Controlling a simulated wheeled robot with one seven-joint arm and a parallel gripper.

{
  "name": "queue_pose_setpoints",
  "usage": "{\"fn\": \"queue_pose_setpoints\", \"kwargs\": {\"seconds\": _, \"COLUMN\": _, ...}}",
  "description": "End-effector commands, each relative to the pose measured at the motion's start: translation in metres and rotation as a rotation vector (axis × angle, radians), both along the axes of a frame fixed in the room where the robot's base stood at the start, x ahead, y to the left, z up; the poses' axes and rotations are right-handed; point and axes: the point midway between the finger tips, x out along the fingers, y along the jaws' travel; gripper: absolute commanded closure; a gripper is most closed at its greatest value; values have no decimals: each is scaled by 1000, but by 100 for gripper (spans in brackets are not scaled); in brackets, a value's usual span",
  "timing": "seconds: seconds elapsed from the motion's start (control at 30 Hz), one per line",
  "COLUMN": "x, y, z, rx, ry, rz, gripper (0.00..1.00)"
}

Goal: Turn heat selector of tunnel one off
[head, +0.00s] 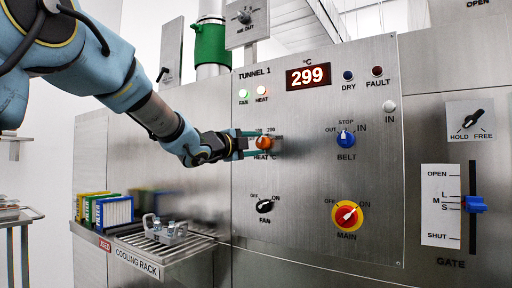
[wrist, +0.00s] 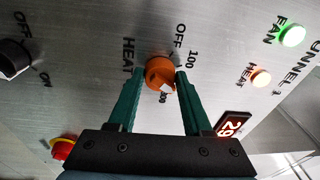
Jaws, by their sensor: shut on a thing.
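The orange heat selector knob (head: 264,143) sits on the Tunnel 1 panel (head: 310,215), under the lit heat lamp. In the wrist view the knob (wrist: 158,72) has a white pointer mark turned toward a numbered label on the side near my gripper, away from OFF. That number is partly hidden. My gripper (head: 254,144) reaches the knob from the left, with its green fingers shut on it. In the wrist view my gripper's fingers (wrist: 159,80) lie on both sides of the knob. The red display (head: 308,76) reads 299.
The black fan knob (head: 264,206) is below the heat knob. The blue belt knob (head: 345,139) and red-yellow main switch (head: 347,215) are to the right. A cooling rack (head: 135,245) with a metal part stands out at the lower left.

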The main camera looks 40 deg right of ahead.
Motion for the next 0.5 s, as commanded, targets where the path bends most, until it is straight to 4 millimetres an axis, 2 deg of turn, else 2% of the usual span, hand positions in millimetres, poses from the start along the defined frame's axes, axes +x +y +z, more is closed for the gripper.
{"fn": "queue_pose_setpoints", "kwargs": {"seconds": 0.5, "x": -2, "y": -1, "z": -4, "rx": -122, "ry": 475, "rz": 0, "gripper": 100}}
